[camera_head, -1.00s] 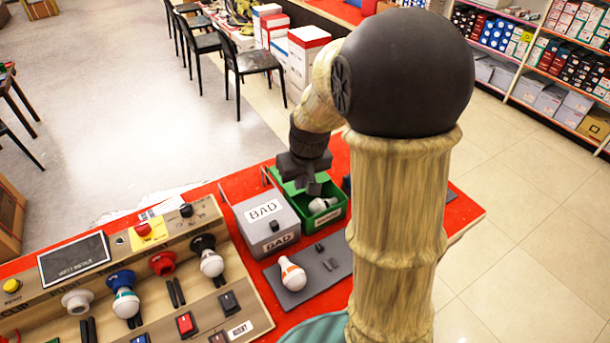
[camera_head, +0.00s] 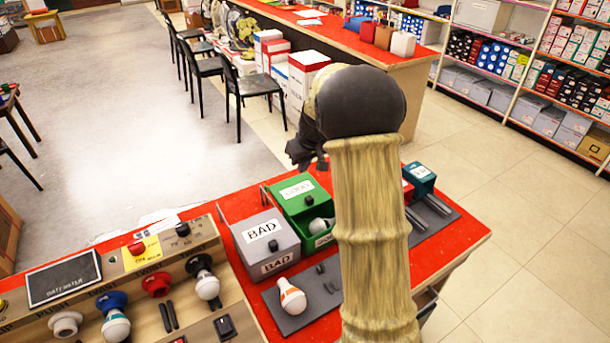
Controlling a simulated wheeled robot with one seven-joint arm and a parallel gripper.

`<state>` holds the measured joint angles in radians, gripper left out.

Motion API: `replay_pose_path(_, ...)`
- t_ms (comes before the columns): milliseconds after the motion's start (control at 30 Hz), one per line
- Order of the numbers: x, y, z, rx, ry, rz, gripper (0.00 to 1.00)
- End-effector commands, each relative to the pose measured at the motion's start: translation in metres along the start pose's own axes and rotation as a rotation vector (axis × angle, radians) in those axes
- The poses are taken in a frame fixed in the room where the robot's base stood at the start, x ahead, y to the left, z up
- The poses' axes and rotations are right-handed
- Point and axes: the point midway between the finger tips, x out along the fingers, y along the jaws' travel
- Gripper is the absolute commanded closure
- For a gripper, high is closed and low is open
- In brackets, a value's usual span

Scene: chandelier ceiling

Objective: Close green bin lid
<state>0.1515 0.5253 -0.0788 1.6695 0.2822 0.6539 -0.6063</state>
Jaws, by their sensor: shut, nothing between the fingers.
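The green bin (camera_head: 323,241) stands on the red table, just right of the grey BAD bin. Its green lid (camera_head: 288,204) shows a white label and a dark knob. The lid covers the back part of the opening, and the front part is uncovered. I cannot tell the lid's exact tilt. A white bulb (camera_head: 319,225) shows in the uncovered part. My gripper (camera_head: 306,164) is dark, shut and empty, above and behind the green bin, apart from the lid.
The grey BAD bin (camera_head: 257,250) is closed. A lamp test panel (camera_head: 135,280) fills the left front. A teal box (camera_head: 420,178) stands right of my arm. Black chairs (camera_head: 247,85) stand behind the table.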

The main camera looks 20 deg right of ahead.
Motion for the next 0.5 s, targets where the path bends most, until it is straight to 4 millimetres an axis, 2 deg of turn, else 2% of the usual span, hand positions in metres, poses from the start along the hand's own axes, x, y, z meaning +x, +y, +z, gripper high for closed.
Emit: replay_pose_path(500,0.082,-0.001,0.001,0.001,-0.005,-0.003,1.00)
